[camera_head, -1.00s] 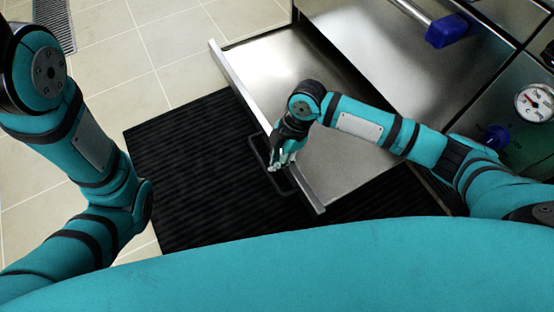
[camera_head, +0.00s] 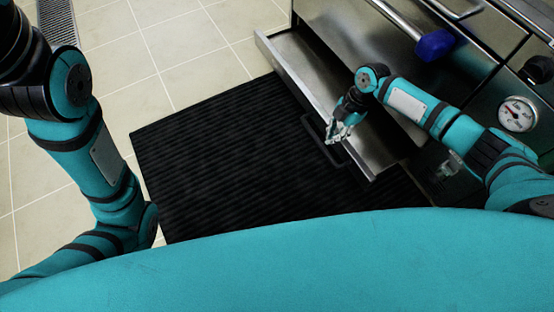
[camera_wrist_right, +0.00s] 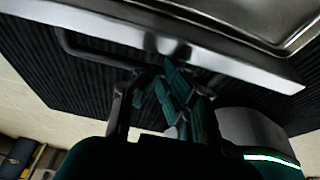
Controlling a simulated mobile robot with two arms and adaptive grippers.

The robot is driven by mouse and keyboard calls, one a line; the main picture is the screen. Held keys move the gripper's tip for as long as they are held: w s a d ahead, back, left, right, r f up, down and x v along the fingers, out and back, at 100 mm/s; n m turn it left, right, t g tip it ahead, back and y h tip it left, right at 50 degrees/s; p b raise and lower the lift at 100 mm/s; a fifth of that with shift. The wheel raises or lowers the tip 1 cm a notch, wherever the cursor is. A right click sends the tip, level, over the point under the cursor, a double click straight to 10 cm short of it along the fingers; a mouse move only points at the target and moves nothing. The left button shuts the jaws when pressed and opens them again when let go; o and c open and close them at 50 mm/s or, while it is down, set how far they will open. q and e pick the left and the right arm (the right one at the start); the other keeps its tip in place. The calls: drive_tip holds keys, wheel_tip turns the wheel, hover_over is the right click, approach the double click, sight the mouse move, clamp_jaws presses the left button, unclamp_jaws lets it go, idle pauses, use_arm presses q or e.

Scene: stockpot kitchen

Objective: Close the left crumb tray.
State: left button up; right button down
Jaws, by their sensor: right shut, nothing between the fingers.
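The left crumb tray (camera_head: 302,62) is a shallow steel drawer, partly pulled out low on the front of the steel unit. A dark bar handle (camera_head: 309,126) sits on its front panel. My right gripper (camera_head: 334,135) is shut and empty at the tray's front, beside the handle. In the right wrist view, the gripper's fingertips (camera_wrist_right: 178,75) are close to the tray's front panel (camera_wrist_right: 120,36), and the handle (camera_wrist_right: 75,48) runs behind them. I cannot tell whether they touch. My left arm is at the left, with its gripper out of view.
A black ribbed mat (camera_head: 225,150) lies on the tiled floor (camera_head: 160,45) below the tray. Above the tray are a bar handle with a blue end (camera_head: 434,45) and a round gauge (camera_head: 517,114). The inside of the tray looks empty where visible.

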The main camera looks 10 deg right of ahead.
drive_tip(key=shift+w+d, duration=0.3)
drive_tip(key=shift+d, duration=0.65)
drive_tip(key=shift+w+d, duration=0.3)
drive_tip(key=shift+d, duration=0.65)
drive_tip(key=shift+a, duration=0.1)
